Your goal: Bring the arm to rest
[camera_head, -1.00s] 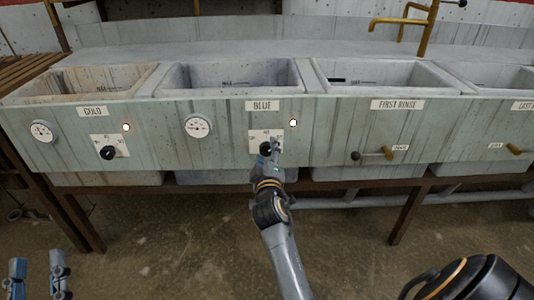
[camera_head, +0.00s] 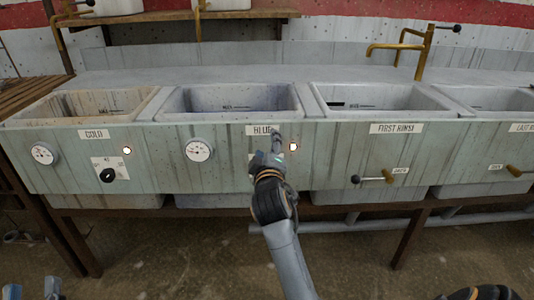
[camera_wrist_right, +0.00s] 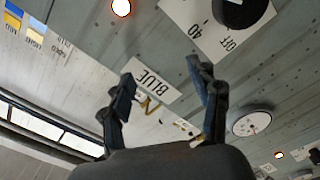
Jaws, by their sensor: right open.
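My right gripper (camera_head: 274,138) is open and empty in front of the panel of the BLUE basin (camera_head: 300,116), its tips over the BLUE label (camera_head: 259,130). In the right wrist view, its two fingers (camera_wrist_right: 160,76) stand apart with nothing between them. The black BLUE dial knob (camera_wrist_right: 240,12) shows beyond the fingers at the top of that view, clear of them. In the head view, the gripper and wrist hide that knob. My left gripper (camera_head: 32,288) shows only at the bottom left edge, its two fingers apart and empty.
A FIRST RINSE lever (camera_head: 374,178) juts from the panel at the right. A brass tap (camera_head: 422,52) stands behind. Free floor (camera_head: 180,255) lies below the basins.

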